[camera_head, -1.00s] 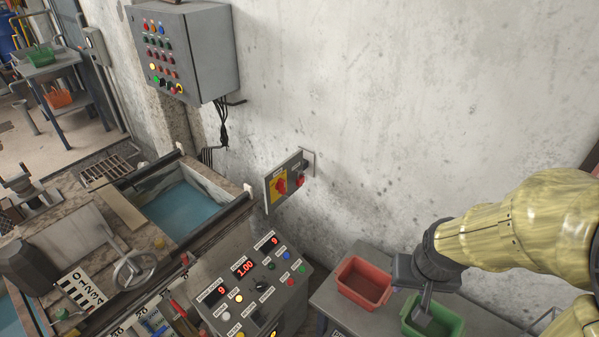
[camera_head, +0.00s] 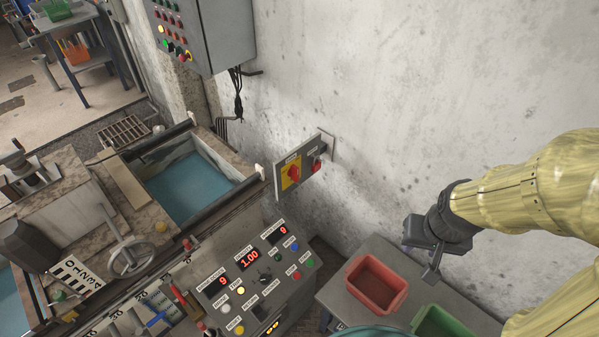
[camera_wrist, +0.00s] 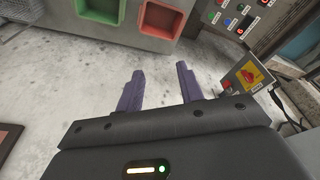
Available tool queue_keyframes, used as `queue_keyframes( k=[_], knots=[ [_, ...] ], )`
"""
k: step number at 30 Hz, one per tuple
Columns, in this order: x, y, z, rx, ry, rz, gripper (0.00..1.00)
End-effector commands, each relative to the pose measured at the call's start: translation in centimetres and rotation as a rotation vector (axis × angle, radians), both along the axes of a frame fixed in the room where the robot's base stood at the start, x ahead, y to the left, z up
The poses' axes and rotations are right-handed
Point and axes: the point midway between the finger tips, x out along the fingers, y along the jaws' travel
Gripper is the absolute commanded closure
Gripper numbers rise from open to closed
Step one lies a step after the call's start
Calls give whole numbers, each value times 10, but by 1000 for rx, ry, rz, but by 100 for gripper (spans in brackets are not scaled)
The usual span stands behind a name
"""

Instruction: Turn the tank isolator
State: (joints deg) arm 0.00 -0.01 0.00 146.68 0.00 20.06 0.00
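A grey isolator panel (camera_head: 310,172) stands out from the concrete wall in the head view. It carries a red rotary knob on a yellow plate (camera_head: 291,172) and a second red switch (camera_head: 316,165) to its right. The yellow plate with its red knob also shows in the wrist view (camera_wrist: 252,75), at the right. My gripper (camera_head: 432,270) is to the right of the panel, apart from it. In the wrist view its two purple fingers (camera_wrist: 159,88) are spread with nothing between them.
A control console (camera_head: 253,270) with red displays stands below the panel. A red bin (camera_head: 377,284) and a green bin (camera_head: 440,325) sit on a grey table at lower right. A tank of blue water (camera_head: 190,187) lies left. A grey button box (camera_head: 205,30) hangs above.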

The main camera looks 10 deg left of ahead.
Motion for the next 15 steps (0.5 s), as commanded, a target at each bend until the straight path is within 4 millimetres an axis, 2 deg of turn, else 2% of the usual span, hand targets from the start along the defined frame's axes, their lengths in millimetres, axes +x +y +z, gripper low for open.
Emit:
queue_keyframes(
  k=[5,8,11,15],
  knots=[
    [2,0,-2,-1,-6,2,63],
    [15,-1,-12,-11,-37,14,63],
    [43,-2,-31,-30,-108,46,63],
    [103,2,-66,-52,-267,123,63]
  ],
)
